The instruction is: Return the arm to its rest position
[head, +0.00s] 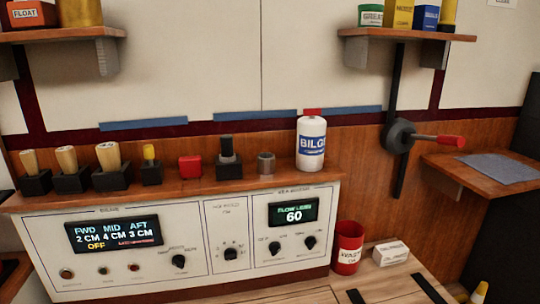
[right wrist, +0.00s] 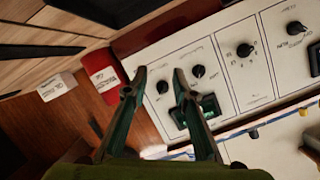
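My right gripper (right wrist: 155,80) shows in the right wrist view. Its two dark green fingers are spread apart with nothing between them. They point towards the white control panel, which appears turned in this view, with knobs (right wrist: 198,72) and a small green-lit screen (right wrist: 208,105) by the right finger. In the head view the panel (head: 190,278) stands below a wooden shelf, and neither gripper shows there. Its left screen (head: 113,233) reads FWD 2 CM, MID 4 CM, AFT 3 CM and OFF. Its right screen (head: 293,212) reads 60. I cannot tell whether the fingers touch the panel.
A white BILGE bottle (head: 311,146), brushes (head: 108,156) and small blocks stand on the shelf. A red waste cup (head: 347,248) and a white box (head: 391,254) stand right of the panel. A red-handled lever (head: 437,139) sticks out from the wall.

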